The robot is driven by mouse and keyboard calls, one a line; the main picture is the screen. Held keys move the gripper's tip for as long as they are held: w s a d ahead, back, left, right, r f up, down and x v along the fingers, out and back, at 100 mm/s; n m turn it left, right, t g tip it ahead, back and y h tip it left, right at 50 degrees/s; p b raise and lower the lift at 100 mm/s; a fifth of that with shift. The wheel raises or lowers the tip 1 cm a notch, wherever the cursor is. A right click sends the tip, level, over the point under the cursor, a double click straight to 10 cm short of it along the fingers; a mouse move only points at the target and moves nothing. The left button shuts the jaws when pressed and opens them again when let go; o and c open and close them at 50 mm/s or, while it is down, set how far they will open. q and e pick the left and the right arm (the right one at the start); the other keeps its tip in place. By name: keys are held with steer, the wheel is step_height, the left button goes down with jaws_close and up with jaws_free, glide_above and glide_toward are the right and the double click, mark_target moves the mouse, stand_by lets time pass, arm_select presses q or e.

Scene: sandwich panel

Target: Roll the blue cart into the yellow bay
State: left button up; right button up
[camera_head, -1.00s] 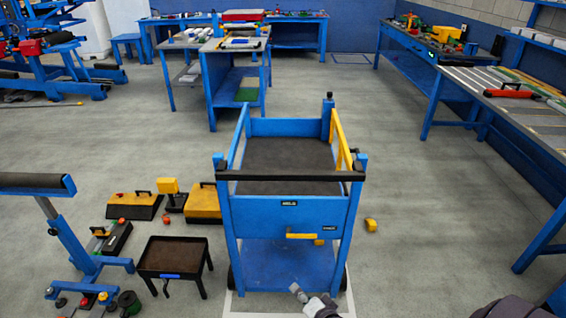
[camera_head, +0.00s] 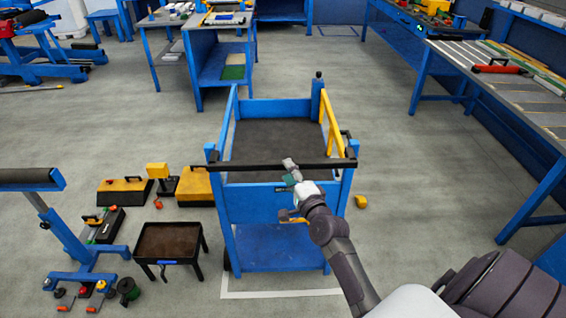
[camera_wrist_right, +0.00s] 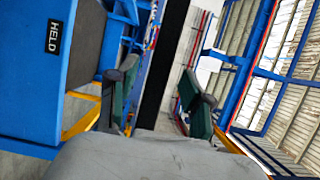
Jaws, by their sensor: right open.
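The blue cart (camera_head: 275,202) stands upright in the middle of the head view, with a dark top tray, a lower shelf and a yellow side rail. Its black handle bar (camera_head: 240,165) runs across the near side. My right gripper (camera_head: 291,170) is at the middle of this bar, its fingers open. In the right wrist view the open fingers (camera_wrist_right: 157,75) point at the black bar (camera_wrist_right: 158,65), which shows between them; contact cannot be told. The cart's blue panel (camera_wrist_right: 25,70) with a "HELD" label is on the left there. My left gripper and a yellow bay are not in view.
A pale floor outline (camera_head: 280,294) shows at the cart's near side. A small black tray stand (camera_head: 170,240) and yellow-black boxes (camera_head: 124,192) are left of the cart. Workbenches (camera_head: 500,85) line the right; floor between is clear.

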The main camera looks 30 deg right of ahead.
steer(key=shift+w+d, duration=0.2)
steer(key=shift+w, duration=0.8)
steer(key=shift+w+d, duration=0.15)
steer(key=shift+w, duration=0.85)
jaws_close()
